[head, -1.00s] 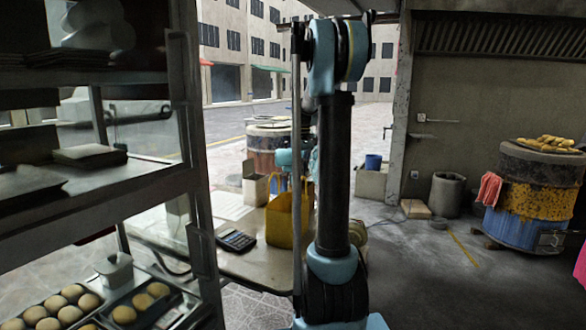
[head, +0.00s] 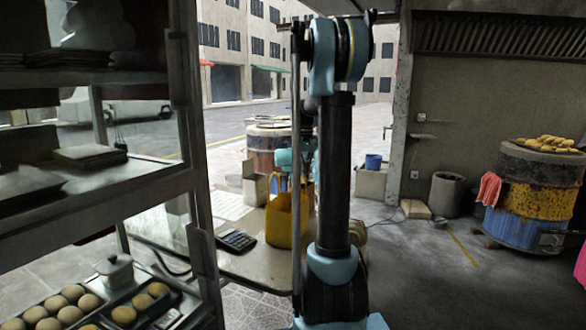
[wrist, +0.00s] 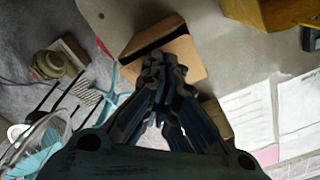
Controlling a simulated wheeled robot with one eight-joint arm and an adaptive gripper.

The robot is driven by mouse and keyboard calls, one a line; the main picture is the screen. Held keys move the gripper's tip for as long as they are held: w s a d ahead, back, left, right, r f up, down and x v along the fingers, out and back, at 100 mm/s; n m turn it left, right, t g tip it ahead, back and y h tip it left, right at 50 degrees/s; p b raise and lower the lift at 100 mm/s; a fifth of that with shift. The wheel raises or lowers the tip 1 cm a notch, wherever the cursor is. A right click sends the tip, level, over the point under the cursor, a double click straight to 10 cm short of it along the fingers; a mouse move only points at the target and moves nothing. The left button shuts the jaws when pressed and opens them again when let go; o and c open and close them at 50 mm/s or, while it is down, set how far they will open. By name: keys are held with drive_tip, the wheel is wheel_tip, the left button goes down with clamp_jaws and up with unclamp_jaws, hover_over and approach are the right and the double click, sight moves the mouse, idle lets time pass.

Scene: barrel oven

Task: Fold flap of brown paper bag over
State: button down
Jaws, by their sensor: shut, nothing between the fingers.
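In the wrist view, my gripper (wrist: 158,72) is shut and empty, its dark fingers together at the centre. A brown, box-shaped object (wrist: 187,62), which looks like the brown paper bag, lies just behind the fingertips. A dark slit runs along its upper side. The fingers cover its lower left part, and I cannot tell whether they touch it. A second brown piece (wrist: 217,118) shows beside the fingers; I cannot tell whether it belongs to the bag. In the head view, my arm blocks a clear view of the gripper.
A yellow bag with a handle (head: 283,222) stands on the table (head: 262,268) beside a calculator (head: 236,240). Papers (wrist: 250,115) lie on the table. A shelf rack with buns (head: 70,305) stands left. A barrel oven (head: 535,200) stands right.

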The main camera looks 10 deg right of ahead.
wheel_tip(320, 180, up, 9)
drive_tip(key=shift+f, duration=0.15)
idle(0.7)
drive_tip(key=shift+s, duration=0.1)
